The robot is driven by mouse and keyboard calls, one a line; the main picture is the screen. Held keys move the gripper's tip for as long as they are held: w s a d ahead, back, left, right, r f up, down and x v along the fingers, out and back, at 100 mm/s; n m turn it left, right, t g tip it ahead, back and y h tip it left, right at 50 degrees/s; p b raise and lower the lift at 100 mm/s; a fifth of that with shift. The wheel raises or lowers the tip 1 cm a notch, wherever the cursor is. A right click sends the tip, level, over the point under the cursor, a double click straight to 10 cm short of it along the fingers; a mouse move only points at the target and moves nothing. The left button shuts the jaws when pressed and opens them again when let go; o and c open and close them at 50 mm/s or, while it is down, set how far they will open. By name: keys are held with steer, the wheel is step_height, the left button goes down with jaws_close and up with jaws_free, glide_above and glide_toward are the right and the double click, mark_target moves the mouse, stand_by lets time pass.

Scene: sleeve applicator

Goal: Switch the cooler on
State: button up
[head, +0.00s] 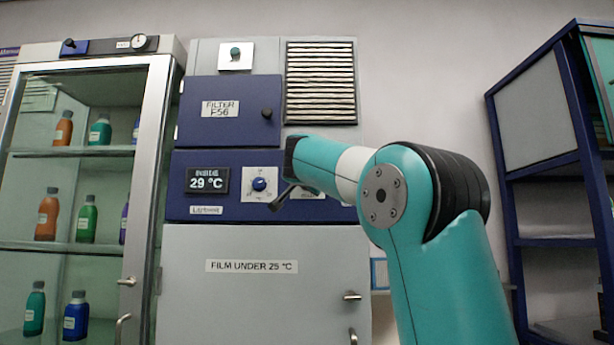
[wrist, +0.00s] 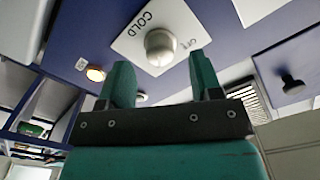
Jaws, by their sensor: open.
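The cooler (head: 190,262) stands in the middle of the head view, with a blue control panel and a display (head: 207,181) reading 29 °C. In the wrist view a pale round knob (wrist: 160,44) sits on a white plate (wrist: 142,22) marked COLD, with a second, partly hidden marking that seems to read OFF. Its pointer direction is unclear. In the head view my arm hides most of that area. My gripper (wrist: 161,66) is open, its two teal fingers apart just below the knob in the wrist picture. I cannot tell whether they touch it.
A blue dial (head: 259,184) sits beside the display. The filter door (head: 228,111) with a black knob is above, beside a vent grille (head: 320,83). A glass cabinet (head: 160,110) with bottles stands left; a blue shelf rack (head: 505,215) stands right.

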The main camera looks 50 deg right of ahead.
steer(key=b+v, duration=0.3)
steer(key=v, duration=1.2)
steer(key=w+a+f+n+t+y+p, duration=0.2)
steer(key=w+a+f+n+y, duration=0.55)
steer(key=a+f, duration=0.2)
steer(key=s+a+f+n+g+y+p, duration=0.1)
steer(key=a+f+n+g+y, duration=0.2)
steer(key=a+f, duration=0.4)
steer(key=s+a+f+n+g+y, duration=0.1)
steer(key=a+f+n+y, duration=0.3)
steer(key=f, duration=0.5)
steer(key=s+a+f+n+g+y, duration=0.1)
steer(key=s+a+f+n+g, duration=0.2)
steer(key=s, duration=0.4)
steer(key=s+a+f+n+g+y+p, duration=0.1)
steer(key=s+a+f+n+g, duration=0.2)
steer(key=s+a+f, duration=0.2)
steer(key=s+a+f+n+g+y+p, duration=0.1)
steer(key=s+a+f+n+g, duration=0.2)
steer(key=s+f, duration=0.5)
steer(key=shift+s+a+g, duration=0.3)
steer(key=shift+s+a, duration=0.2)
steer(key=shift+s, duration=0.4)
